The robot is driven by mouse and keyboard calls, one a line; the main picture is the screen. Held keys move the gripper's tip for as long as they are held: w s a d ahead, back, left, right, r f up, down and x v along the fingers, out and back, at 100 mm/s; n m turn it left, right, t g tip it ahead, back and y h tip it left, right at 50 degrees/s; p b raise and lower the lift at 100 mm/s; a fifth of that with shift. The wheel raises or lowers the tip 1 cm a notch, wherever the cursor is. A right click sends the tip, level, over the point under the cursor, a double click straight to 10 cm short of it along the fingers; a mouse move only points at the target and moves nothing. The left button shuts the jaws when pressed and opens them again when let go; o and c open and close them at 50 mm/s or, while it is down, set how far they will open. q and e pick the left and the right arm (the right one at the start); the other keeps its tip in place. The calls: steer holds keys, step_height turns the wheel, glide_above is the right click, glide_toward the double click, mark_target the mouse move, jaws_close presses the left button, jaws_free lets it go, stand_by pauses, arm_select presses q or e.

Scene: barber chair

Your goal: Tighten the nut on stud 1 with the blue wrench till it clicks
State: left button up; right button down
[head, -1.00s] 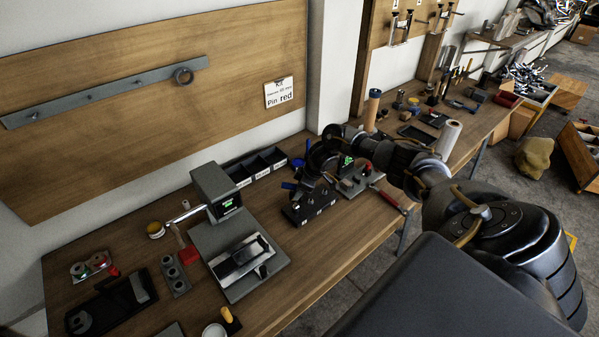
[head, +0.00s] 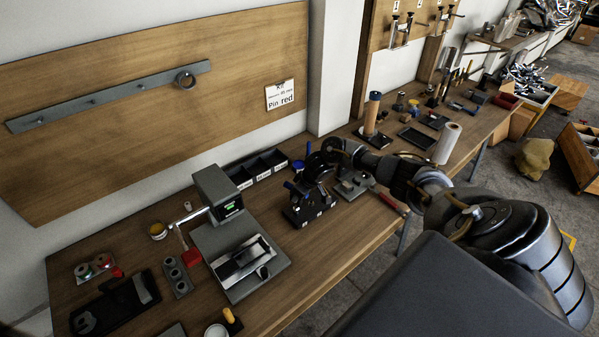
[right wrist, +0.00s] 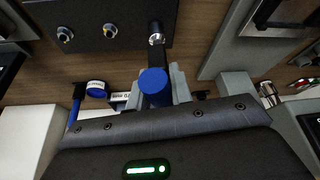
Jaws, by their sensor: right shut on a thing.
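My right gripper (head: 312,178) is over the black stud block (head: 309,213) at the middle of the bench. In the right wrist view its jaws (right wrist: 156,92) are shut on the blue wrench (right wrist: 153,82), whose round blue end faces the camera. A dark shaft runs from it to a bright metal nut or stud (right wrist: 156,40) on the block. I cannot tell whether it sits around the nut. Two other studs (right wrist: 65,35) (right wrist: 110,32) show to the left on the block. The stud numbers are not readable. My left gripper is out of view.
A grey press-like machine (head: 224,208) stands left of the block. Black bins (head: 262,168) are behind it. A grey fixture (head: 353,186) and a red-handled tool (head: 392,204) lie to the right. The bench front between machine and block is clear. A blue-handled tool (right wrist: 76,105) shows in the wrist view.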

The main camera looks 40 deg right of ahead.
steer(key=shift+w, duration=0.1)
steer(key=shift+a+m+h, duration=0.2)
steer(key=shift+m+h, duration=0.1)
steer(key=shift+m, duration=0.6)
steer(key=m+h, duration=0.1)
steer(key=m, duration=0.1)
steer(key=shift+m, duration=0.4)
steer(key=shift+a+m, duration=0.1)
steer(key=shift+m, duration=0.2)
steer(key=shift+n, duration=0.5)
steer(key=shift+d+n+y+b, duration=0.2)
steer(key=shift+n+y+b, duration=0.3)
steer(key=shift+n, duration=0.7)
steer(key=shift+r+p, duration=0.5)
steer(key=shift+r, duration=2.05)
steer(key=shift+a, duration=0.1)
